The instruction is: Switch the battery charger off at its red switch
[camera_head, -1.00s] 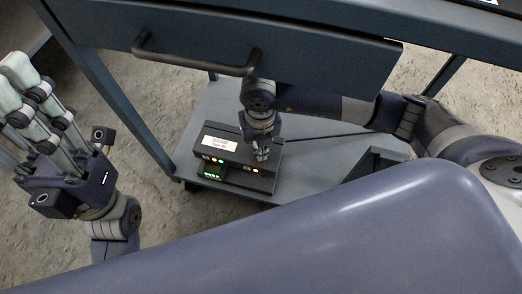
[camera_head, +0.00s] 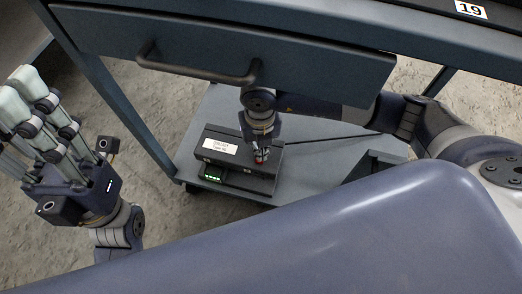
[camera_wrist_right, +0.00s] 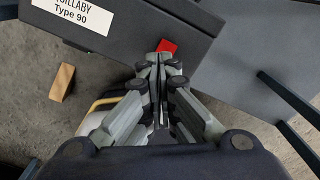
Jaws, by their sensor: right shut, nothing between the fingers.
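The battery charger (camera_head: 232,172) is a dark box with a white label, standing on the cart's lower shelf. Its red switch (camera_head: 260,161) is on top near the right end; it also shows in the right wrist view (camera_wrist_right: 167,46). My right gripper (camera_head: 262,154) points down at the switch, shut and empty. In the right wrist view its fingertips (camera_wrist_right: 160,60) are right at the switch's near edge; I cannot tell whether they touch it. Green lights glow at the charger's lower left; its upper front lights look dark. My left gripper (camera_head: 28,90) is open and empty, away at the left.
A drawer (camera_head: 310,72) with a dark bar handle (camera_head: 195,72) overhangs the shelf (camera_head: 205,118), close above my right arm. A dark cable (camera_head: 330,136) runs right from the charger. A wooden block (camera_wrist_right: 62,82) lies to the left in the right wrist view.

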